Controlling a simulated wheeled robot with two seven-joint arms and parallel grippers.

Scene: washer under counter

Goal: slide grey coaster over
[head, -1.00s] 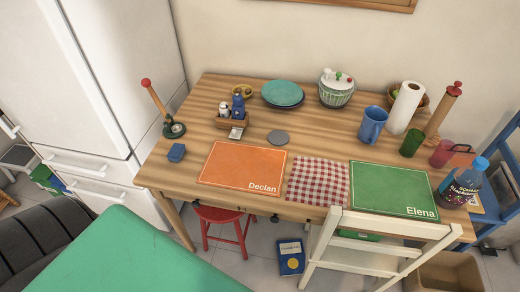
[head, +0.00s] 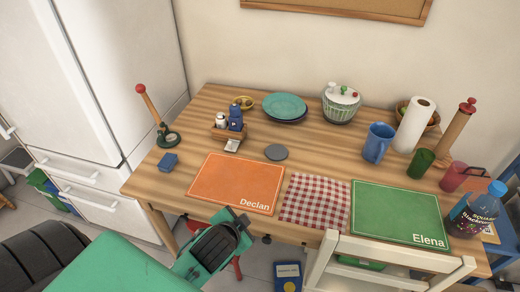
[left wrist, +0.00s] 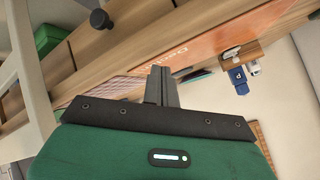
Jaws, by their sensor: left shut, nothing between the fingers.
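The grey coaster (head: 276,152) lies flat on the wooden table, behind the gap between the orange Declan placemat (head: 238,182) and the red checked cloth (head: 316,202). My left gripper (head: 241,219) is at the table's front edge, near the lower right of the orange placemat, well apart from the coaster. It is shut and empty; in the left wrist view its fingers (left wrist: 161,86) are together. I cannot make out the coaster in the left wrist view. My right gripper is not in view.
A caddy with shakers (head: 229,133) stands left of the coaster, stacked plates (head: 285,106) behind it. A blue mug (head: 378,143) and the green Elena placemat (head: 398,213) are to the right. A white chair (head: 385,252) stands in front. Bare wood surrounds the coaster.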

